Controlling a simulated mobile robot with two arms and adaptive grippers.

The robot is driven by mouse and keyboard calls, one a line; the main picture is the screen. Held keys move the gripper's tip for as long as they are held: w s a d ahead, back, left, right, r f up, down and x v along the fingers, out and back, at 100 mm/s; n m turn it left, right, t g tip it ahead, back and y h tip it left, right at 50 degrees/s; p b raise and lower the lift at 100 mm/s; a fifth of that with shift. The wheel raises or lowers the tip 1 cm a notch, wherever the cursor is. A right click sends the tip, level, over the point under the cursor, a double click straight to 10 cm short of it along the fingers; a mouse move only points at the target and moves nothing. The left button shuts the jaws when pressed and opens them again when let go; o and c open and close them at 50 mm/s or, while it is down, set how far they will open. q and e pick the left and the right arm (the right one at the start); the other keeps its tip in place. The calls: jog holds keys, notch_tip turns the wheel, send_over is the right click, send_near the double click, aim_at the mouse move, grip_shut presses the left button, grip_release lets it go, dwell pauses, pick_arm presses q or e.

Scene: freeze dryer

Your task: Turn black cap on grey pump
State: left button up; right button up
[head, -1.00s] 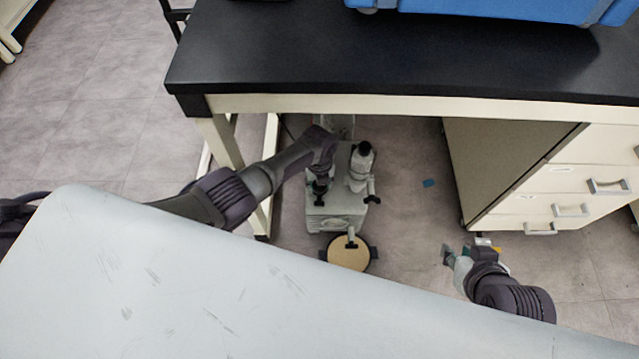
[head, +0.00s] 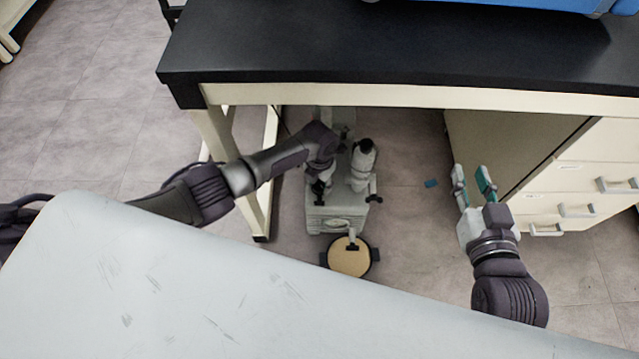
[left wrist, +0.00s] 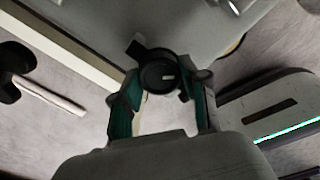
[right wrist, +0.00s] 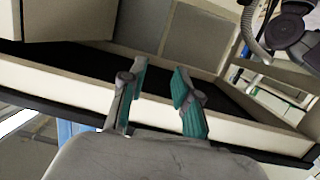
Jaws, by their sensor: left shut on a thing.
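The grey pump (head: 338,212) stands on the floor under the black-topped bench in the head view. My left gripper (head: 318,184) reaches down over the left side of the pump. In the left wrist view the round black cap (left wrist: 158,72) lies between the green-padded fingers of my left gripper (left wrist: 160,90), which is shut on it. In the head view the cap is mostly hidden by my left gripper. My right gripper (head: 473,180) is open and empty, raised right of the pump in front of the drawers. The right wrist view shows its fingers (right wrist: 160,88) apart.
The bench (head: 400,55) overhangs the pump, with a leg (head: 225,150) close to my left arm. A drawer cabinet (head: 570,180) stands at the right. A round tan-topped item (head: 348,260) sits at the pump's front. Floor between pump and cabinet is mostly clear.

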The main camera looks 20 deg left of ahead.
aim_at(320, 185)
pick_arm(q)
jog(key=shift+m, duration=0.5)
pick_arm(e)
jog(key=shift+w+a+r+t, duration=0.2)
jog(key=shift+r+t, duration=0.2)
jog(key=shift+r, duration=0.2)
jog(key=shift+w+a+r+t, duration=0.15)
jog(key=shift+r+t, duration=0.25)
jog(key=shift+r, duration=0.2)
pick_arm(q)
jog(key=o, duration=0.9)
jog(key=shift+c, duration=0.2)
jog(key=shift+r, duration=3.75)
